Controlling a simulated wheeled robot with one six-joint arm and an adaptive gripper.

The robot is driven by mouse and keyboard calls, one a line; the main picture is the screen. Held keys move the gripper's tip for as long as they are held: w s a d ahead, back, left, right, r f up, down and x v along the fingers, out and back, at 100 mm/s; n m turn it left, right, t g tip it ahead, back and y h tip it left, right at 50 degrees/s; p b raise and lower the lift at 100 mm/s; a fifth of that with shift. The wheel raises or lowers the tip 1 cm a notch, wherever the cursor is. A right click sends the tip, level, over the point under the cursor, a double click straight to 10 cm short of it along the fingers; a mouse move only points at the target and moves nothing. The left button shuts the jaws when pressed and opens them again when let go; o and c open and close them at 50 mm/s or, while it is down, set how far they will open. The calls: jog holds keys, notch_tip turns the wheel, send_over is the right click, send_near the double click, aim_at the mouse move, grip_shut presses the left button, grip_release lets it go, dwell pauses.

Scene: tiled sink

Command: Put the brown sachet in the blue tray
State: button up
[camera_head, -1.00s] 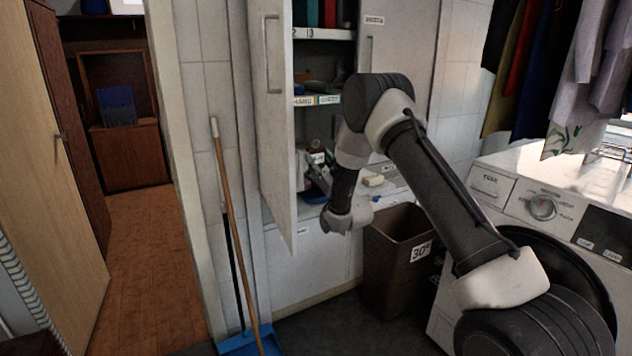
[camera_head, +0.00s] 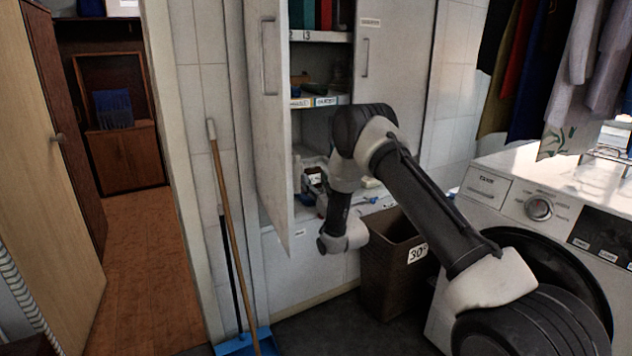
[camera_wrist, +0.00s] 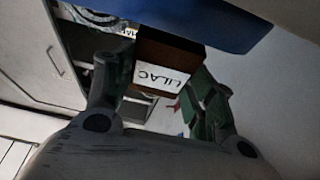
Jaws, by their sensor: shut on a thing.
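The brown sachet (camera_wrist: 168,62), a boxy packet with a white LILAC label, sits between the fingers of my gripper (camera_wrist: 155,76) in the wrist view. The gripper is shut on it. A smooth blue surface (camera_wrist: 215,20), apparently the blue tray, spans the top of the wrist view close beyond the sachet. I cannot tell whether they touch. In the head view my gripper is inside the open cabinet, largely hidden by my wrist. A small brown item with a white patch (camera_head: 313,174) shows there, probably the sachet.
The cabinet door (camera_head: 270,120) stands open just left of my arm. A labelled shelf (camera_head: 318,101) is above the gripper. A brown basket (camera_head: 388,270) stands below my arm, beside the washing machine (camera_head: 520,205). A broom (camera_head: 232,220) leans on the left wall.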

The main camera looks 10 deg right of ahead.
jog(key=shift+f, duration=0.2)
jog(key=o, duration=1.1)
jog(key=shift+c, duration=0.2)
jog(key=shift+r, duration=0.1)
